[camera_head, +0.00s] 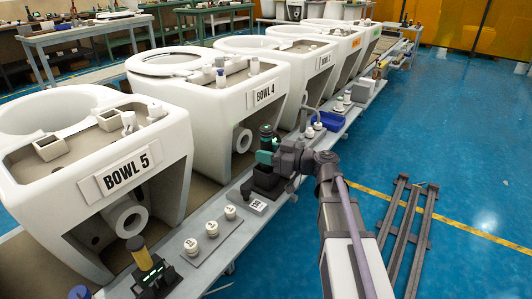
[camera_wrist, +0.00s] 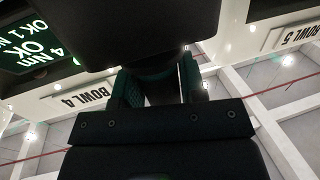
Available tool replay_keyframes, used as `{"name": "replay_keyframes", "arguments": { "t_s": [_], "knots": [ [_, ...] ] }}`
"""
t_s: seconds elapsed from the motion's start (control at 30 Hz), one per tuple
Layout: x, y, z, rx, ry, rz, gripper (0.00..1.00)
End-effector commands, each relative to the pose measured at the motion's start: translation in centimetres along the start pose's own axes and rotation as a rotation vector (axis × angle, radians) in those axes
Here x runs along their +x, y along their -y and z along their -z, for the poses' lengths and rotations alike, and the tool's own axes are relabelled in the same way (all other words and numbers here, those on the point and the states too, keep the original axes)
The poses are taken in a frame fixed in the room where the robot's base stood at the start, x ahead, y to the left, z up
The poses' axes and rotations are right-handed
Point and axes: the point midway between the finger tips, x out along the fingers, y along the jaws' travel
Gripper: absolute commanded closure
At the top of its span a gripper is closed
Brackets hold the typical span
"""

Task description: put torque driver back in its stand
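The torque driver (camera_head: 266,132) is a dark upright cylinder with a green band, seen in the head view beside Bowl 4. My gripper (camera_head: 264,156) reaches it from the right, and its green-padded fingers close around the driver. In the wrist view the driver's black body (camera_wrist: 140,30) fills the top centre, between the fingers of my gripper (camera_wrist: 160,88). A black block-shaped stand (camera_head: 266,182) is directly below the driver on the narrow bench. I cannot tell whether the driver's lower end is inside it, as the gripper hides that part.
A second black stand with a yellow-handled tool (camera_head: 140,254) is at the front left. White round parts (camera_head: 212,228) and a small label block (camera_head: 258,206) lie between. Bowl 4 (camera_head: 240,90) stands close behind. A blue bin (camera_head: 330,121) is farther back. A lit green display (camera_wrist: 40,45) shows "OK".

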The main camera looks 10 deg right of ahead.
Motion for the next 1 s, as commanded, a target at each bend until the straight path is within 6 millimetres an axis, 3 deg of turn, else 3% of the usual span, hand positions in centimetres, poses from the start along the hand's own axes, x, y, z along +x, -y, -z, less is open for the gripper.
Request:
{"name": "replay_keyframes", "arguments": {
  "t_s": [0.27,0.57,1.0],
  "knots": [
    [0.0,0.0,0.0,0.0,0.001,0.0,0.36],
    [-0.7,0.0,0.0,0.0,0.001,-0.002,0.36],
    [-10.0,0.0,0.0,0.0,0.001,-0.002,0.36]
  ]
}}
